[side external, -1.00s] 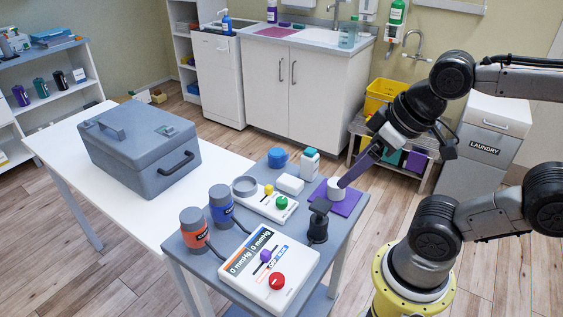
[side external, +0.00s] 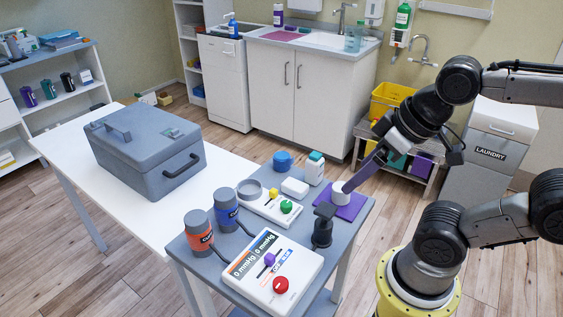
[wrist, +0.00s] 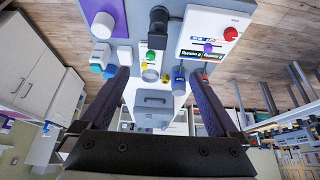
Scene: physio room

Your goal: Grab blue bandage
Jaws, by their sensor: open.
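The blue bandage (side external: 283,161) is a short round roll on the grey cart top, near its far left edge in the side view. In the wrist view a blue shape (wrist: 110,72) beside the left finger looks like it. My gripper (side external: 347,188) is open, its purple fingers pointing down and left, near the white roll (side external: 340,197) on a purple mat. The side view does not show clearly whether it touches that roll. In the wrist view my gripper (wrist: 159,76) has its fingers wide apart with nothing held between them.
Between the bandage and my gripper stand a white bottle with a teal cap (side external: 315,168) and a white block (side external: 295,187). A grey ring (side external: 249,190), a control box (side external: 268,268) and two cuffed cylinders share the cart. A grey case (side external: 147,155) sits on the white table.

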